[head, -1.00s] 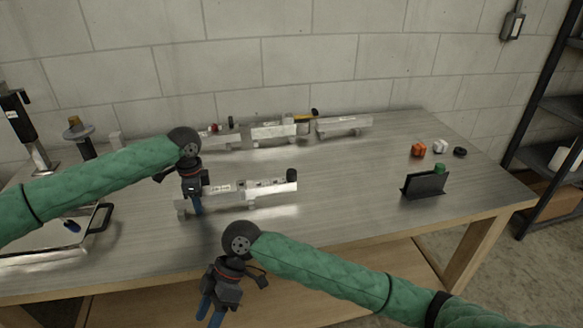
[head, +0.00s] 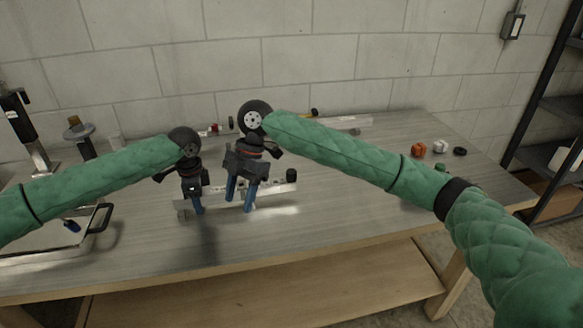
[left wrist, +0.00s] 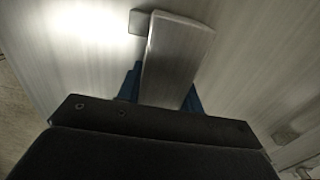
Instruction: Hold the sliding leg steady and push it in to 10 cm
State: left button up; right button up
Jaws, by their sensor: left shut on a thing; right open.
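The sliding leg assembly, a silver aluminium rail (head: 272,190), lies on the table in the head view, with a black knob (head: 291,175) at its right end. My left gripper (head: 197,210) is shut on the rail near its left end. In the left wrist view the metal bar (left wrist: 176,60) runs up from between the blue fingers. My right gripper (head: 239,200) is open, with its blue fingers pointing down at the middle of the rail. I cannot tell whether they touch it. It hides part of the rail and its scale.
Another aluminium assembly (head: 345,122) lies along the back of the table, partly hidden by my right arm. Orange (head: 418,150) and white (head: 439,146) pieces sit at the right. A tray with a black handle (head: 100,217) is at the left. The table front is clear.

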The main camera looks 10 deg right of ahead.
aim_at(292, 171)
jog(key=w+d+r+n+t+h, duration=0.1)
jog(key=w+d+r+t+h, duration=0.1)
jog(key=w+d+r, duration=0.5)
jog(key=w+d+r+t+h, duration=0.25)
jog(key=w+d, duration=0.25)
jog(key=d, duration=0.4)
jog(key=shift+g+y, duration=0.45)
jog(key=f, duration=1.1)
jog(key=shift+s+a+f, duration=0.15)
jog(key=shift+s+f, duration=0.1)
jog(key=shift+f, duration=0.1)
jog(key=shift+c, duration=0.4)
